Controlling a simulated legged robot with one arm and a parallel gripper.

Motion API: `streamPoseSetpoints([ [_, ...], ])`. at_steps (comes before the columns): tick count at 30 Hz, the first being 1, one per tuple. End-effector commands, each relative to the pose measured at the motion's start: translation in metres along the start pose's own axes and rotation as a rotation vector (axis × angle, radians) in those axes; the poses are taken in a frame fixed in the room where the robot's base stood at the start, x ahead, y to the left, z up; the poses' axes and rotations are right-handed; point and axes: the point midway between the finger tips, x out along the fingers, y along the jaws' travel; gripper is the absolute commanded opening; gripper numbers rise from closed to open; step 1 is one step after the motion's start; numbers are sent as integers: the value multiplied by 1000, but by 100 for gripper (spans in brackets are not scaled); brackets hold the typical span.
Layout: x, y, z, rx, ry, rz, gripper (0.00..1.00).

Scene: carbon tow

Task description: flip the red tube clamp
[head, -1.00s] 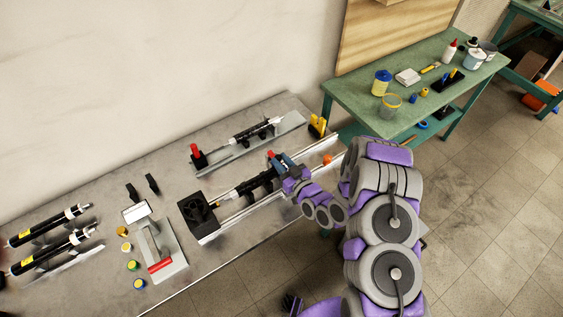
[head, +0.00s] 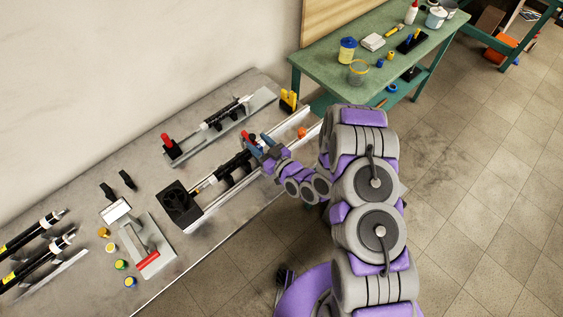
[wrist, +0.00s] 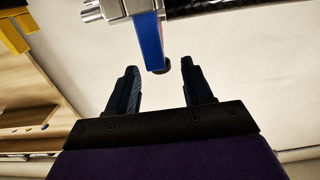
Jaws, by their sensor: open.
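A small red part (head: 247,140), which may be the red tube clamp, stands upright on the front rail fixture (head: 215,207), by its dark tube. A second red-topped part (head: 168,141) stands at the left end of the back fixture. My gripper (head: 262,148) is at the front fixture, close to the first red part and bluish pieces there. In the wrist view my gripper (wrist: 160,88) is open, its two dark fingers apart and empty. A blue bar (wrist: 148,42) on a silver block (wrist: 122,8) hangs just beyond the fingertips. No red shows in the wrist view.
A black box-like unit (head: 180,207) ends the front fixture at left. A grey press with a red handle (head: 148,258) and several small jars lie left of it. Yellow clamps (head: 288,101) stand at the back. A green side table (head: 340,85) is to the right.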

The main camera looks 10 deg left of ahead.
Motion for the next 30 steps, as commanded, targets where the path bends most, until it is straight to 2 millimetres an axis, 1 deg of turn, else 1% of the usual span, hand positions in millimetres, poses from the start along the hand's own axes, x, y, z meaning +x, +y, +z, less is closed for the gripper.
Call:
streamPoseSetpoints([
  [3,-19,2,0,1,-2,4,51],
  [21,-111,1,2,0,-7,4,51],
  [25,-129,1,2,-1,-4,4,51],
  [30,-145,1,2,-2,-4,4,51],
])
